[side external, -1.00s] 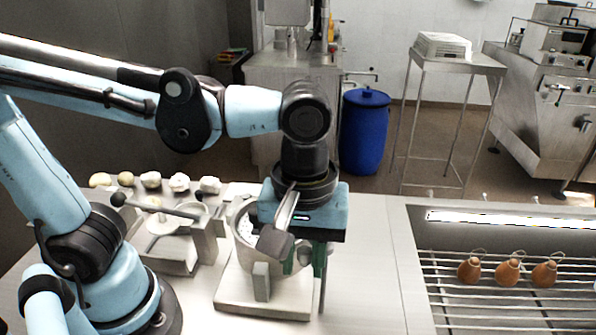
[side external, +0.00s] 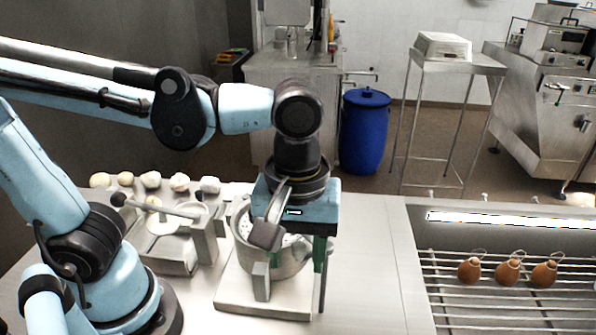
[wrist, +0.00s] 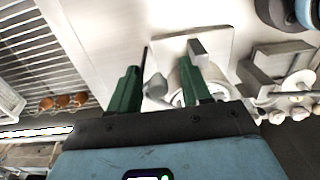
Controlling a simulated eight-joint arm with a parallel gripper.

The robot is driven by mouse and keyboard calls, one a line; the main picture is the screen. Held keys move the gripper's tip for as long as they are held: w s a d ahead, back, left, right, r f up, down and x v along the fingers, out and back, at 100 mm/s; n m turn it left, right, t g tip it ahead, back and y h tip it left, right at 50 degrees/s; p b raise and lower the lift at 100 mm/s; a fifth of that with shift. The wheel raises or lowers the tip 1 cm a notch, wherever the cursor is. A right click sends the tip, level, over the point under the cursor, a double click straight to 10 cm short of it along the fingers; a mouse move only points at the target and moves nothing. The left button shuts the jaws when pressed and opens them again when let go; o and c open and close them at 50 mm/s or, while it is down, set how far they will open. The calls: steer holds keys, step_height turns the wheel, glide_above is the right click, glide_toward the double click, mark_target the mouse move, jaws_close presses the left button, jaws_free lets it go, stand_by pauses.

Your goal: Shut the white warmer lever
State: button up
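A pale grey pot-like vessel (side external: 285,262) with a perforated inside stands on a pale square base (side external: 240,295) with a short upright block. To its left is a grey stand with a long lever (side external: 165,208) ending in a dark ball knob. I cannot tell for sure which part is the white warmer lever. My gripper (wrist: 160,88) points down over the vessel, its green fingers spread apart. The right finger overlaps the vessel there. Contact cannot be told.
Several round pale lumps (side external: 152,180) line the table's back edge. At right is a sunken rack (side external: 500,300) with several brown hanging pieces (side external: 508,270). The tabletop between base and rack is clear. A blue barrel (side external: 365,130) stands behind on the floor.

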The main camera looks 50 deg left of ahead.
mark_target(298, 248)
steer(key=shift+r, duration=3.5)
steer(key=w+a+f+m+t, duration=0.2)
steer(key=a, duration=0.3)
steer(key=w+a+f+m+t, duration=0.2)
steer(key=a+f+m, duration=0.1)
steer(key=a, duration=0.2)
steer(key=w+a+f+m+t, duration=0.2)
steer(key=a+f+m, duration=0.1)
steer(key=a, duration=0.1)
steer(key=shift+w+a+f+t, duration=0.15)
steer(key=shift+w+a+t, duration=0.2)
steer(key=shift+a+t, duration=0.05)
steer(key=shift+a+f+m, duration=0.15)
steer(key=shift+a+m, duration=0.3)
steer(key=shift+m, duration=0.05)
steer(key=shift+c, duration=0.3)
